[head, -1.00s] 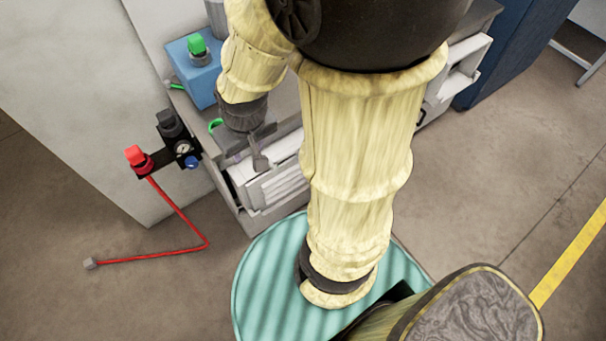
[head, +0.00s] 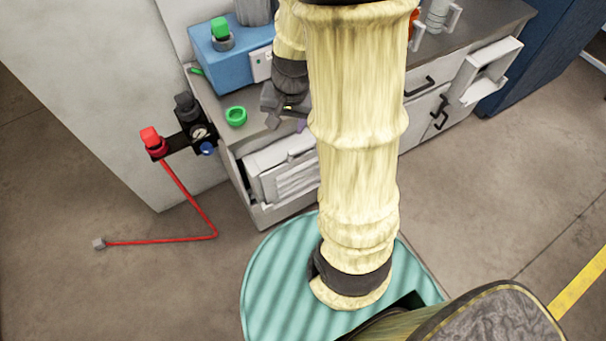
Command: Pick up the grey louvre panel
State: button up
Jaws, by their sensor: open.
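I do not clearly make out a separate grey louvre panel. A pale slatted piece (head: 290,180) sits at the open front of the cabinet's left end, and I cannot tell whether it is the panel or part of the cabinet. My gripper (head: 284,112) is dark grey and open, above the left part of the worktop near its front edge. It is up and away from the slatted piece. My thick cream-sleeved arm hides the middle of the worktop. A small purple bit (head: 301,125) shows beside the gripper, too small to identify.
A blue box (head: 228,55) with a green knob stands behind. A red-knobbed valve (head: 152,140) and red hose are at left. A white open tray (head: 486,72) juts out at right.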

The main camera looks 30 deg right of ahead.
aim_at(302, 146)
jog(key=w+d+f+m+b, duration=0.2)
jog(key=w+d+f+m, duration=0.3)
jog(key=d+f+m, duration=0.3)
jog(key=shift+w+d+f+m+y+b, duration=0.2)
jog(key=shift+d+m+y+b, duration=0.25)
jog(key=shift+d, duration=0.4)
jog(key=f, duration=0.4)
jog(key=a+f+b, duration=0.1)
jog(key=f, duration=0.2)
jog(key=w+f, duration=0.1)
jog(key=f, duration=0.3)
jog(key=shift+w+a+f+b, duration=0.1)
jog(key=shift+a+f+b, duration=0.05)
jog(key=shift+f+b, duration=0.25)
jog(key=shift+w+f, duration=0.1)
jog(key=shift+a, duration=0.1)
